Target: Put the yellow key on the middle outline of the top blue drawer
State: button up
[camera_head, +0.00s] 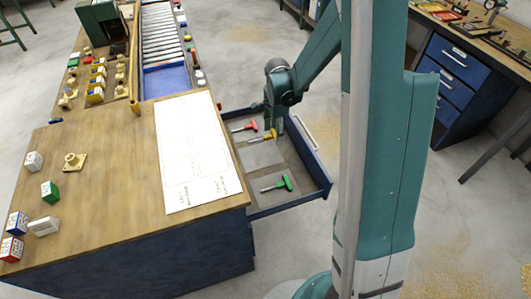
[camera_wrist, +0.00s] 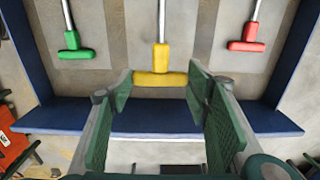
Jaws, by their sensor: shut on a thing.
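The yellow key (camera_head: 270,136) has a yellow T-shaped handle and a metal shaft. It is in the open top blue drawer (camera_head: 321,187), over the middle grey outline (camera_head: 263,154). In the wrist view the yellow key (camera_wrist: 160,79) points away from me, between the green and red keys. My gripper (camera_head: 273,127) reaches down into the drawer, and in the wrist view its fingers (camera_wrist: 160,82) are closed on the two ends of the yellow handle. I cannot tell whether the key touches the drawer floor.
A red T-handled key (camera_head: 246,127) and a green one (camera_head: 279,184) lie in the drawer on either side. The drawer's blue front wall (camera_wrist: 150,118) stands close by my fingers. The workbench (camera_head: 120,215) holds a white sheet (camera_head: 195,150) and several small blocks.

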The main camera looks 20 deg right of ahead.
jog(key=b, duration=0.1)
send_over(274, 152)
jog(key=shift+w+f, duration=0.1)
jog(key=shift+f, duration=2.9)
jog(key=shift+f+b, duration=0.7)
jog(key=shift+f, duration=1.15)
jog(key=shift+f, duration=0.2)
jog(key=o, duration=0.9)
jog(key=shift+r, duration=0.2)
notch_tip(274, 152, up, 12)
jog(key=p, duration=0.2)
jog(key=shift+p, duration=0.4)
